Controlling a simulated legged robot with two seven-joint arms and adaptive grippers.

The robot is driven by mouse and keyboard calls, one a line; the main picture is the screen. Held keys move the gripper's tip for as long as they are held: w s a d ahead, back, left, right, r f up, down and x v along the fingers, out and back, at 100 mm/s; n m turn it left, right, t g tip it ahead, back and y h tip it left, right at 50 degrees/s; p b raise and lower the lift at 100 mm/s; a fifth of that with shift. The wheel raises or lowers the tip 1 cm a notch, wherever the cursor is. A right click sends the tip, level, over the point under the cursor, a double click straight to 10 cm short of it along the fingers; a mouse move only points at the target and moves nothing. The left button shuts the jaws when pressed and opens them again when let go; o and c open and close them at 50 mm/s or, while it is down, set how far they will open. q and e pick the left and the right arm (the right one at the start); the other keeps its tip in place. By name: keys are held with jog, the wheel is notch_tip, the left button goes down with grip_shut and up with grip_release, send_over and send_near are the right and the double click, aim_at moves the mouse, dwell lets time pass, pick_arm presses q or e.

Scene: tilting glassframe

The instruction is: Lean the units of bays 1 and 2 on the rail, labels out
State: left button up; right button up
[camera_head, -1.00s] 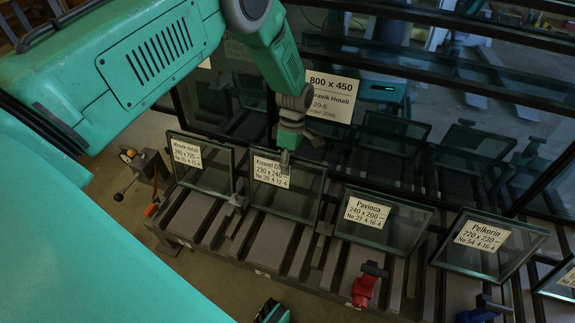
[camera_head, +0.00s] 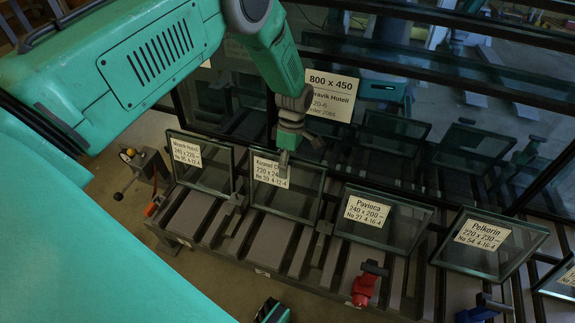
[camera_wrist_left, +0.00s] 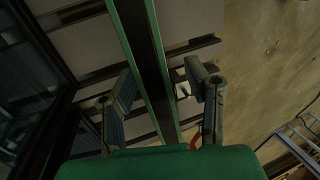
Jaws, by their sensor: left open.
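The leftmost glass unit (camera_head: 203,180) leans back with its white label (camera_head: 187,153) facing me. My left gripper (camera_head: 288,150) is at the top edge of this second unit. In the left wrist view its two open fingers (camera_wrist_left: 160,88) stand on either side of the unit's dark edge (camera_wrist_left: 150,60), with a gap visible on the right. The contact on the left is unclear.
The Pavioca unit (camera_head: 380,228) and Pelkerin unit (camera_head: 487,255) lean farther right. A red clamp-like part (camera_head: 364,289) and a blue one (camera_head: 484,310) sit in front. A large dark glass pane with a label (camera_head: 331,94) stands behind.

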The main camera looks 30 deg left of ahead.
pick_arm(q)
jog(key=v, duration=1.2)
dwell(0.3)
